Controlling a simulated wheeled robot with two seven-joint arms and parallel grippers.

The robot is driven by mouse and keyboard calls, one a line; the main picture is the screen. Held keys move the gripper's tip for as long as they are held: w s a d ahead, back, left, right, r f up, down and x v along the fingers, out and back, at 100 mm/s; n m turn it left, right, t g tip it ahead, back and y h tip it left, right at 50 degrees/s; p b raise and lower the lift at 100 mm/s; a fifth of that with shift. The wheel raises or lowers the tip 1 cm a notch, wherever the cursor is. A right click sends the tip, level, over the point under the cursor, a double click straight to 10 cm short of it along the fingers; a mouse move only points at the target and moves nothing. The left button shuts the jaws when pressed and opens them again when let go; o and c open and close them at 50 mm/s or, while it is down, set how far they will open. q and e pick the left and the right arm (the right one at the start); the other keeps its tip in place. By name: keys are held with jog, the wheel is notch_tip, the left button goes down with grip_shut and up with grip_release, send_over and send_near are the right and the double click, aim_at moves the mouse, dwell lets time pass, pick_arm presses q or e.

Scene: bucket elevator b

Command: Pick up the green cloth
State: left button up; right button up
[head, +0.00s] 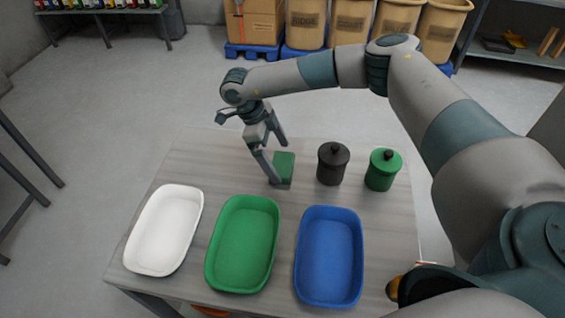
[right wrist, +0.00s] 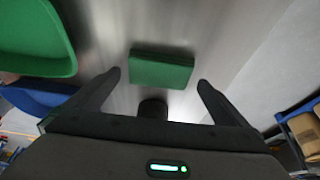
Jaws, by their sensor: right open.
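The green cloth (head: 286,162) lies as a small folded block on the grey table (head: 222,165), toward its back. It also shows in the right wrist view (right wrist: 162,69), flat and whole, just beyond the fingertips and in line with the gap between them. My right gripper (head: 278,163) is open, with its fingers pointing down at the cloth and nothing held. In the head view one finger covers part of the cloth's left side. I cannot tell whether the fingers touch it. My left gripper is not in view.
A black lidded jar (head: 332,166) and a green lidded jar (head: 382,171) stand right of the cloth. White (head: 165,228), green (head: 243,243) and blue (head: 329,256) trays, all empty, line the front.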

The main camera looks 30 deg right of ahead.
jog(key=shift+x, duration=0.75)
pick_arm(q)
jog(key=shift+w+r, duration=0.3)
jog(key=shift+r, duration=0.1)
pick_arm(e)
jog(key=shift+f, duration=0.15)
jog(key=c, duration=1.1)
